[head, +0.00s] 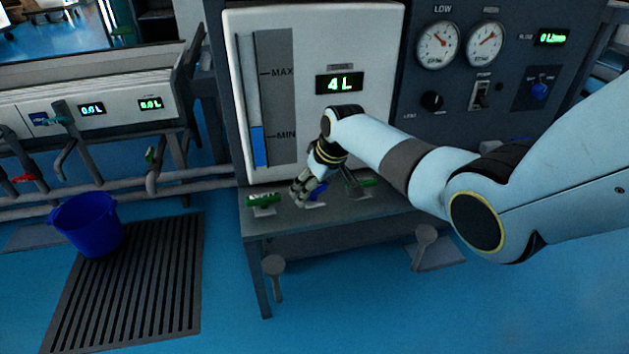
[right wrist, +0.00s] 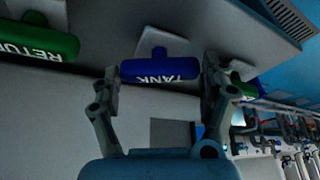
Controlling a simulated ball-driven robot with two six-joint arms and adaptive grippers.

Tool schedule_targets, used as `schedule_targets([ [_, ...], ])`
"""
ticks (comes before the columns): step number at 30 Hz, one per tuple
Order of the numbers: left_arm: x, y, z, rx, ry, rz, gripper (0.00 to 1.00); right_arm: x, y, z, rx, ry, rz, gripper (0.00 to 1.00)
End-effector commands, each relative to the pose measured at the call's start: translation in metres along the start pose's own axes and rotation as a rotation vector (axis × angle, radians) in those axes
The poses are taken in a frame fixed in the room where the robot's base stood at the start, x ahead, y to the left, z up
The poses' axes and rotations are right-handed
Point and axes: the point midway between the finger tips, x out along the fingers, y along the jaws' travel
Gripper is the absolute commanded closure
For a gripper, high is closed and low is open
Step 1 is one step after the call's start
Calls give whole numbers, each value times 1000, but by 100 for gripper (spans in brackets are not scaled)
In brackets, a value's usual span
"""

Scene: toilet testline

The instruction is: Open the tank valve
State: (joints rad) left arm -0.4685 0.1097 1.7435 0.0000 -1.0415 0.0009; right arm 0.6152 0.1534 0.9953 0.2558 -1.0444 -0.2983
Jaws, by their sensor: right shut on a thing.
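The tank valve is a blue T-shaped handle marked "TANK" (right wrist: 160,71). In the head view its blue handle (head: 319,190) shows on the grey ledge below the tank gauge, partly hidden by my fingers. My right gripper (head: 304,191) reaches down to it from the right. In the right wrist view the fingers of my right gripper (right wrist: 161,82) stand at the two ends of the blue handle, shut on it. The tank display (head: 340,84) reads 4 L, and the blue gauge column (head: 259,147) stands near the MIN mark. My left gripper is not in view.
A green handle marked "RETURN" (right wrist: 40,40) is beside the tank valve. Green handles (head: 263,199) sit on both sides of it on the ledge. Gauges (head: 438,45) and switches are on the dark panel at right.

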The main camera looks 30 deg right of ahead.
Motion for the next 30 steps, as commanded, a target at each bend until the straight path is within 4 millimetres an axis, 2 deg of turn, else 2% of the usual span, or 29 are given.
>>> schedule_targets([
  [12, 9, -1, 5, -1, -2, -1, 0, 1, 1, 1, -204, -1, -84, 54],
  [30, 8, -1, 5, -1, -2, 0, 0, 1, 1, 0, -242, -1, -99, 54],
])
